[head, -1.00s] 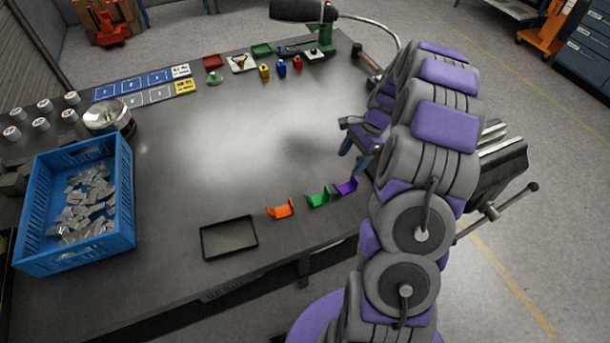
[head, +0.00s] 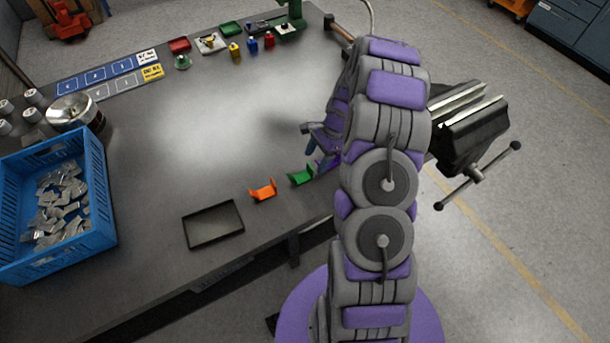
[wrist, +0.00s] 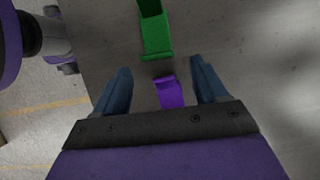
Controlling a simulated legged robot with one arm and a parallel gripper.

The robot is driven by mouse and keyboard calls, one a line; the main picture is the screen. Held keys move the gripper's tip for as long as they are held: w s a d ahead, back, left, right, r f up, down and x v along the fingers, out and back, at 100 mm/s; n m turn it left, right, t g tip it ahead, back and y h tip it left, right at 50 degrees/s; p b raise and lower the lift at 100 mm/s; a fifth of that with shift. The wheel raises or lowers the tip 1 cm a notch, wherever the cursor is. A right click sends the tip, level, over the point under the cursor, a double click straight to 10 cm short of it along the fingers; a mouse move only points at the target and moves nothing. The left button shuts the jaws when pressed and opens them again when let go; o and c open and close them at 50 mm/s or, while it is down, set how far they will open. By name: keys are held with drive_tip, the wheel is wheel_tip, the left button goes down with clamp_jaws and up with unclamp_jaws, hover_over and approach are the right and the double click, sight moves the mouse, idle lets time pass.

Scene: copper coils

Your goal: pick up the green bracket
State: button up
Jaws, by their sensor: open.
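The green bracket (head: 302,176) lies on the workbench near its front edge, just right of the orange bracket (head: 263,190). In the wrist view the green bracket (wrist: 155,30) is at the top, beyond my fingertips. A purple bracket (wrist: 171,92) lies between the two blue fingers of my gripper (wrist: 160,78), with gaps on both sides. My gripper is open and empty. In the head view my gripper (head: 308,140) is partly hidden by my arm, above the bench beside the green bracket. The purple bracket is mostly hidden behind my arm there.
A shallow black tray (head: 213,224) is left of the orange bracket. A blue crate (head: 100,195) of metal pieces stands at left. A vise (head: 470,130) is at the right edge. The bench (head: 200,130) middle is clear. Small coloured items line the back.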

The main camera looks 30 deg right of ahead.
sight(311, 167)
drive_tip(key=x, duration=0.1)
drive_tip(key=b+x, duration=0.1)
drive_tip(key=x, duration=0.3)
drive_tip(key=shift+s+a+b, duration=0.1)
drive_tip(key=shift+a+b, duration=0.2)
drive_tip(key=shift+b, duration=0.05)
drive_tip(key=shift+d, duration=0.1)
drive_tip(key=c, duration=1.1)
drive_tip(key=shift+r, duration=0.1)
